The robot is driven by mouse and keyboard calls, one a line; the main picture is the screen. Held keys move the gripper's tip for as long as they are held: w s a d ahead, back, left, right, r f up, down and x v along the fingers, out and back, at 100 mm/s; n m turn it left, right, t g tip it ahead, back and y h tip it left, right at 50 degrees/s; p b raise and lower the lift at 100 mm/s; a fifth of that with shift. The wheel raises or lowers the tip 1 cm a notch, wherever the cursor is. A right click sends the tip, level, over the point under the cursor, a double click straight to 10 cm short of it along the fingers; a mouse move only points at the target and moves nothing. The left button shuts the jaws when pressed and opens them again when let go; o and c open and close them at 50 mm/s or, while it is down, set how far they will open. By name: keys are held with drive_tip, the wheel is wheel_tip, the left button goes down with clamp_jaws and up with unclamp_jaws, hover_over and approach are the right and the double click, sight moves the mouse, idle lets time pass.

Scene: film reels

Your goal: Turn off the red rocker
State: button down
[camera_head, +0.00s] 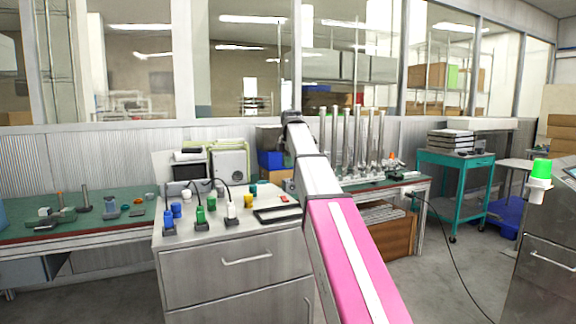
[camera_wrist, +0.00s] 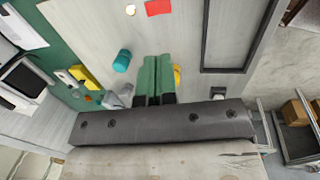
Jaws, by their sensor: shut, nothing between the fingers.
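A small flat red piece (camera_head: 284,199), which looks like the red rocker, lies on the top of the grey metal cabinet, behind the black-framed tray. A red piece (camera_wrist: 158,7) also shows at the top edge of the wrist view, partly cut off; its on or off position cannot be read. My gripper (camera_wrist: 157,62) has green fingers, shut together and empty. In the wrist view they point toward the red piece, apart from it with bare grey surface between. In the head view my arm hides the gripper.
The black-framed tray (camera_wrist: 208,38) lies right of my fingers in the wrist view. A teal cylinder (camera_wrist: 121,61) and a yellow block (camera_wrist: 82,76) are on the left. In the head view, several bottles, including a green one (camera_head: 200,215), stand on the cabinet's left part.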

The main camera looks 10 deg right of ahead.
sight(283, 197)
drive_tip(key=shift+w+a, duration=0.1)
drive_tip(key=shift+w, duration=0.05)
drive_tip(key=shift+w+a+r, duration=0.1)
drive_tip(key=shift+w+a, duration=0.2)
drive_tip(key=shift+w, duration=0.2)
idle(0.4)
drive_tip(key=f, duration=0.4)
drive_tip(key=w+f, duration=0.1)
drive_tip(key=f, duration=0.4)
drive_tip(key=w+f, duration=0.1)
drive_tip(key=f, duration=0.3)
drive_tip(key=shift+w+a+f, duration=0.15)
drive_tip(key=shift+a+f, duration=0.15)
drive_tip(key=shift+f, duration=0.1)
drive_tip(key=shift+f, duration=0.1)
drive_tip(key=shift+w+f, duration=0.1)
drive_tip(key=shift+f, duration=0.05)
drive_tip(key=shift+s, duration=0.2)
